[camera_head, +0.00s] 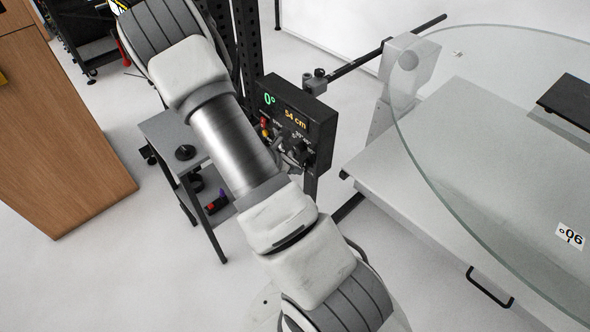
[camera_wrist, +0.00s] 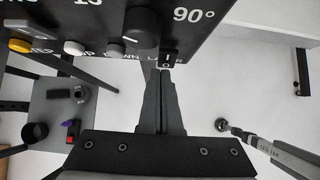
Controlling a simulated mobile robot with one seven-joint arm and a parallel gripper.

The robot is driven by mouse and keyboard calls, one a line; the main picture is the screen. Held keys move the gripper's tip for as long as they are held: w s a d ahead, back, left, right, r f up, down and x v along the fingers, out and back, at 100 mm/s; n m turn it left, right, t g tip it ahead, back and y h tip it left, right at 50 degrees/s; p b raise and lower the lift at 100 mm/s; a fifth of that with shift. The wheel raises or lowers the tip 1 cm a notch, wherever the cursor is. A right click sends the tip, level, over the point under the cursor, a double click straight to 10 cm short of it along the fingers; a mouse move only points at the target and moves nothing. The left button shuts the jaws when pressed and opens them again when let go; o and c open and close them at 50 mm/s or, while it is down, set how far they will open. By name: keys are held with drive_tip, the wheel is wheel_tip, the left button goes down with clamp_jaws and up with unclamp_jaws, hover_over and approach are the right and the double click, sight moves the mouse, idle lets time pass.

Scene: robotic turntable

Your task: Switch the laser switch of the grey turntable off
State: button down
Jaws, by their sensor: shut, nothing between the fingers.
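The black control panel (camera_head: 318,128) of the turntable has a green "0°" and an orange "54 cm" readout. In the wrist view, its lower edge shows a small black rocker switch (camera_wrist: 171,57) marked I and O, at the right end beside a partly hidden label. My gripper (camera_wrist: 160,73) is shut and empty, its fingertips just below and slightly left of the rocker. I cannot tell whether they touch it, nor which side is pressed. In the head view, my arm partly covers the panel, and the rocker cannot be made out.
Left of the rocker are a black knob (camera_wrist: 142,27), grey buttons (camera_wrist: 75,48) and a yellow button (camera_wrist: 20,46). A small grey side table (camera_head: 160,130) stands left of the panel. The turntable's glass disc (camera_head: 500,120) is at right, over a grey base (camera_head: 440,180). A wooden cabinet (camera_head: 60,130) stands far left.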

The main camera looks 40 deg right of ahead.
drive_tip(key=shift+f, duration=0.1)
drive_tip(key=shift+d+h+b, duration=0.25)
drive_tip(key=shift+h+b, duration=0.15)
drive_tip(key=shift+b, duration=0.65)
drive_tip(key=shift+r+p, duration=0.6)
drive_tip(key=shift+r, duration=0.2)
